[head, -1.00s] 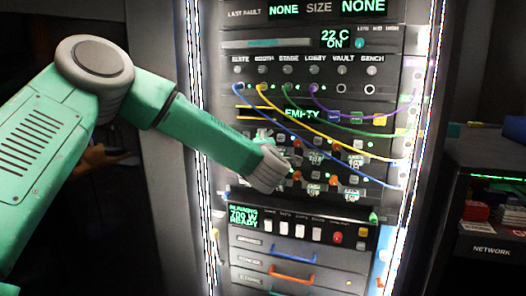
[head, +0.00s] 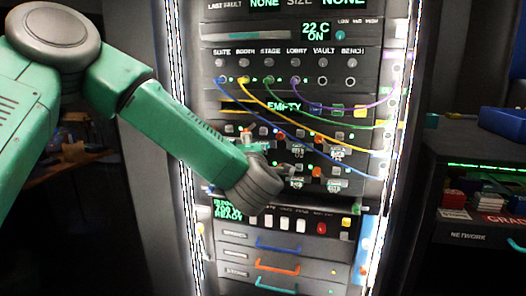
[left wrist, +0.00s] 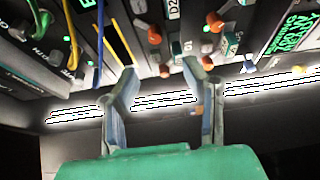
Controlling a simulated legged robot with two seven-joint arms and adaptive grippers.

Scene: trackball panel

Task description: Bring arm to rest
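My left arm (head: 185,125) is green with grey joints and comes in from the left in the head view. Its wrist is in front of the middle of the tall equipment rack (head: 290,150). My left gripper (left wrist: 163,82) shows in the left wrist view with its two fingers spread and nothing between them. Rows of switches and knobs lie beyond the fingertips; I cannot tell whether the fingers touch any. My right gripper is in neither view.
Blue, yellow, green and purple cables (head: 335,97) hang across the rack front. Below are a button row (head: 285,224) and drawers with coloured handles (head: 278,244). Bright light strips edge the rack. A dark shelf unit (head: 478,170) with a blue bin (head: 503,122) stands right.

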